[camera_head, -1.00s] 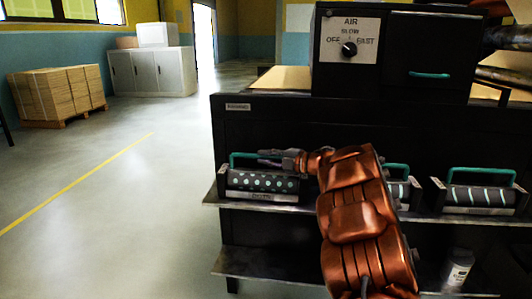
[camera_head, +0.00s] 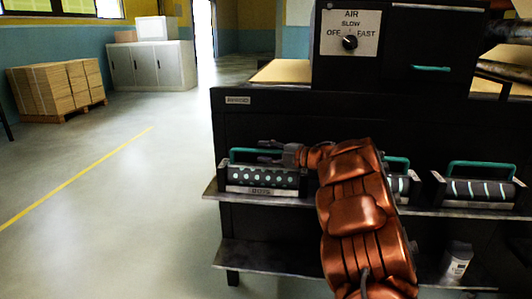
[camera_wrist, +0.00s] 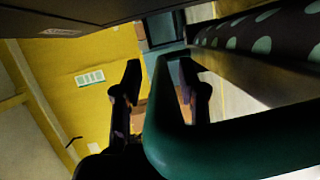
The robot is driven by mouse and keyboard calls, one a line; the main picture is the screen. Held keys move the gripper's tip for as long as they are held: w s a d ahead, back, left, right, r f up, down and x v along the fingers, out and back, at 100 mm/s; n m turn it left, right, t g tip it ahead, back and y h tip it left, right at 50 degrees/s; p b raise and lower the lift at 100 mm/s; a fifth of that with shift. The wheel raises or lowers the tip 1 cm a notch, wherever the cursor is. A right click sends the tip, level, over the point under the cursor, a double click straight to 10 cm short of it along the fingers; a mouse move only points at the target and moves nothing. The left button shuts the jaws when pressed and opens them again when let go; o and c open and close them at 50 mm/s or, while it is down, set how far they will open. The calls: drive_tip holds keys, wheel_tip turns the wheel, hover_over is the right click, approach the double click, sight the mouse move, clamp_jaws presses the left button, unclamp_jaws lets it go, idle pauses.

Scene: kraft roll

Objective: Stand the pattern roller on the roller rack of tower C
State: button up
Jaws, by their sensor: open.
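Several rollers with teal handles sit in holders on a shelf of the black machine. The dotted pattern roller (camera_head: 262,177) is at the left end, and its dotted surface fills the upper right of the wrist view (camera_wrist: 265,35). Its teal handle (camera_head: 232,156) arches above it. My gripper (camera_head: 264,150) is open at that handle. In the wrist view, the handle (camera_wrist: 163,115) is large and close, with one end showing between my two dark fingers (camera_wrist: 163,88). I cannot tell whether they touch it. A striped roller (camera_head: 480,190) is at the right. Another roller (camera_head: 400,185) is partly hidden by my arm.
A lower shelf (camera_head: 265,258) holds a white bottle (camera_head: 456,262). A box with an air dial (camera_head: 350,42) stands on top of the machine. Open floor with a yellow line (camera_head: 85,175) lies left. A pallet of boxes (camera_head: 55,90) and grey cabinets (camera_head: 150,66) are further back.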

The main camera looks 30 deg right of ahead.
sight(284, 171)
drive_tip(key=p+v, duration=0.1)
drive_tip(key=v, duration=0.5)
drive_tip(key=shift+s+d+r, duration=0.15)
drive_tip(key=shift+s+r, duration=0.05)
drive_tip(key=shift+s+d, duration=0.2)
drive_tip(key=shift+s, duration=0.3)
drive_tip(key=shift+p, duration=0.3)
